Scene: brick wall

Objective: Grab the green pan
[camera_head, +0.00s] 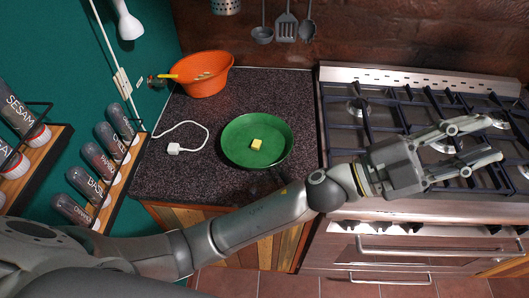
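The green pan (240,132) lies flat on the dark speckled counter left of the stove, with a small yellow block (257,145) inside it. Its dark handle (279,177) points toward the front edge of the counter, and its end is hard to make out near my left arm. My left arm crosses in front of the counter, below the pan in the picture. My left gripper (492,139) is open and empty over the stove, well to the right of the pan, with its fingers pointing right. My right gripper is not in view.
An orange bowl (206,86) with a yellow-handled utensil stands at the back left of the counter. A white cable with a plug (174,149) lies left of the pan. The stove (345,148) has raised grates. Spice jars (98,160) line the left wall, and utensils (286,26) hang behind.

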